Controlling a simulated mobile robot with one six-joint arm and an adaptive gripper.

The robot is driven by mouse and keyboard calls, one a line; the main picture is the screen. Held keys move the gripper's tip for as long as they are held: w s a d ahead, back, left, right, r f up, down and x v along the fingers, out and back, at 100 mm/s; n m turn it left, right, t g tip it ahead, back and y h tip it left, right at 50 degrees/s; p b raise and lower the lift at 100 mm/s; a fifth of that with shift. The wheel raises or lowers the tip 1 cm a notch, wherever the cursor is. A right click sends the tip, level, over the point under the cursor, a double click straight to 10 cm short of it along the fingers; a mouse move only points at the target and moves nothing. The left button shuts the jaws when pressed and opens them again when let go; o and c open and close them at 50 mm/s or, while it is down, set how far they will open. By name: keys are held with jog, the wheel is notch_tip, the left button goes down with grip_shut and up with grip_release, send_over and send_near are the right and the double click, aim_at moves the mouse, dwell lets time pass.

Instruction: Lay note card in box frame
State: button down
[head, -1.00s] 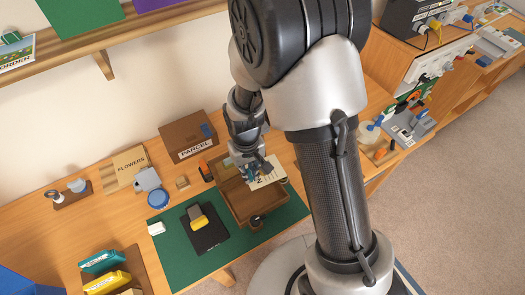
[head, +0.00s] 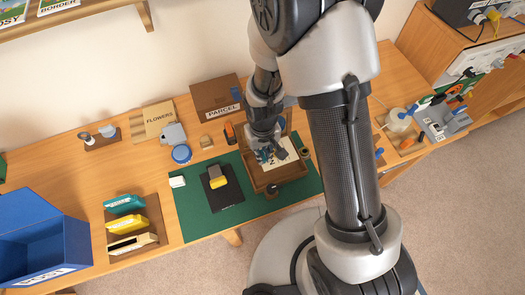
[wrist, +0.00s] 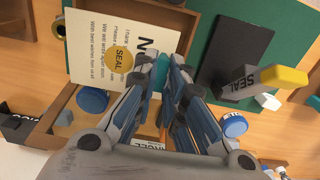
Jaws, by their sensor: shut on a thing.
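The note card (wrist: 95,40) is a cream sheet with printed text and a round gold seal (wrist: 118,60). It also shows in the head view (head: 280,155). My gripper (wrist: 160,70) is shut on the card's edge, with a small teal piece showing between the fingertips. The box frame (head: 278,182) is a shallow brown wooden tray on the green mat. The card is over the frame's opening in the head view; I cannot tell whether it touches the floor of the frame. In the wrist view, the card and fingers hide much of the frame (wrist: 50,128).
A dark pad (head: 225,195) with a yellow-ended stamp (head: 219,183) lies left of the frame on the green mat (head: 190,210). A parcel box (head: 215,95) stands behind. A blue-lidded round container (head: 181,153) and a card rack (head: 130,245) are further left.

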jog(key=shift+f+b, duration=4.5)
jog(key=shift+f, duration=1.3)
jog(key=shift+f+b, duration=0.55)
jog(key=c, duration=1.6)
grip_release()
jog(key=shift+r, duration=0.1)
jog(key=shift+r+p, duration=2.7)
jog(key=shift+r, duration=0.75)
